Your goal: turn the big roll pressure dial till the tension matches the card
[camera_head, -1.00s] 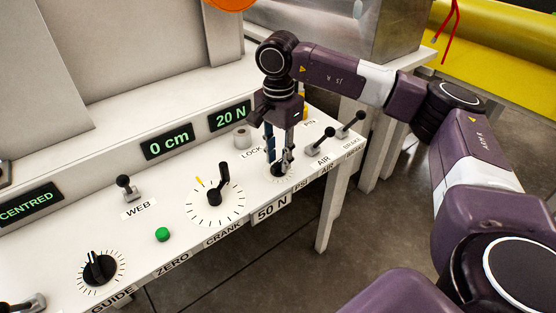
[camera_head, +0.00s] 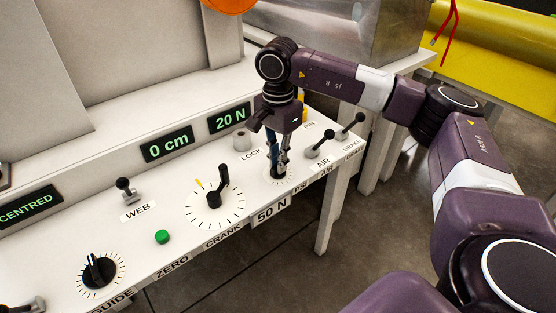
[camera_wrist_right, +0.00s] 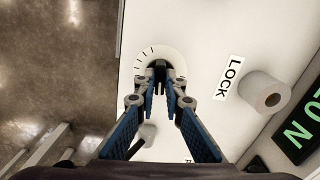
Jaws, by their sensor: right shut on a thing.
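The pressure dial, marked PSI, has a black knob (camera_wrist_right: 159,66) and a pale face with tick marks (camera_wrist_right: 146,54). It sits near the panel's front edge, and the knob is mostly hidden by my fingers in the head view. My right gripper (camera_head: 278,172) points down at it, with its fingertips shut on the knob; the right wrist view shows this grip too (camera_wrist_right: 160,75). The green tension display (camera_head: 230,118) reads 20 N. The card (camera_head: 271,211) on the front edge reads 50 N. My left gripper is out of view.
The crank dial (camera_head: 214,204) stands left of my right gripper, with a grey cylinder (camera_head: 241,140) by LOCK behind. Two air and brake levers (camera_head: 322,143) stand close on the right. A green button (camera_head: 162,237) and guide knob (camera_head: 98,270) are farther left.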

